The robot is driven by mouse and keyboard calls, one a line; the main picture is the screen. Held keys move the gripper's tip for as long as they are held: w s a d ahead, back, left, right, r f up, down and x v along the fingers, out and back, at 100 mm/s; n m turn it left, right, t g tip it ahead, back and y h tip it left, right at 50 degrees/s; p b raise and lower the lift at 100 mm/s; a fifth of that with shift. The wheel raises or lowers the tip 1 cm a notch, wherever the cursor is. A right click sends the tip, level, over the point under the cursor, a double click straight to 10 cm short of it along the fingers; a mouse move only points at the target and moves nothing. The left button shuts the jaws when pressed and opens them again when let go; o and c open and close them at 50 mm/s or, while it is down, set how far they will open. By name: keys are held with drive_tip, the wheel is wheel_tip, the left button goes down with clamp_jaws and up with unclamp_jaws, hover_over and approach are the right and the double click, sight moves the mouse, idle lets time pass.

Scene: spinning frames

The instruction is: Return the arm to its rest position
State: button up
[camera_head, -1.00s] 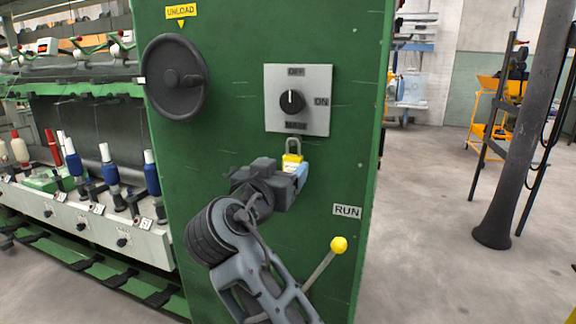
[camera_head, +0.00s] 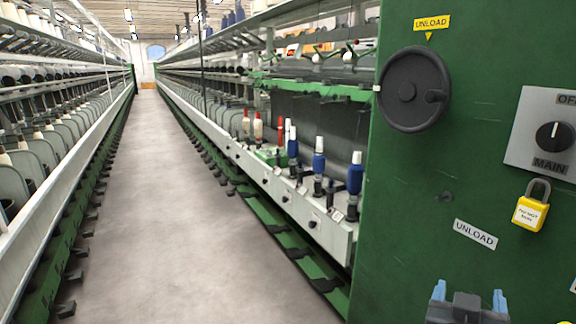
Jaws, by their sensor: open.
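My gripper (camera_head: 468,298) shows at the bottom right of the head view, with its two blue fingertips spread apart and nothing between them. It is in front of the green machine end panel (camera_head: 420,180), below the handwheel and clear of the padlock. The rest of my arm is below the picture edge. A yellow padlock (camera_head: 529,213) hangs on the panel under the grey switch plate (camera_head: 525,128), up and to the right of my gripper. I cannot tell what its shackle passes through.
A black handwheel (camera_head: 412,90) sits under a yellow UNLOAD label. A white UNLOAD label (camera_head: 475,234) lies just above my gripper. Spindles with blue bobbins (camera_head: 354,173) line the frame left of the panel. A clear grey aisle (camera_head: 165,200) runs back between two machine rows.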

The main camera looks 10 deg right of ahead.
drive_tip(key=s+a+f+n+t+y+p, duration=0.2)
drive_tip(key=s+a+f+n+y, duration=0.55)
drive_tip(key=s, duration=0.65)
drive_tip(key=s+a+r+y, duration=0.2)
drive_tip(key=s, duration=0.7)
drive_tip(key=s+a+r+m+t+y+p, duration=0.1)
drive_tip(key=s+a+r+y, duration=0.1)
drive_tip(key=s, duration=0.8)
drive_tip(key=shift+a+r, duration=0.15)
drive_tip(key=shift+r, duration=0.7)
drive_tip(key=shift+s, duration=0.1)
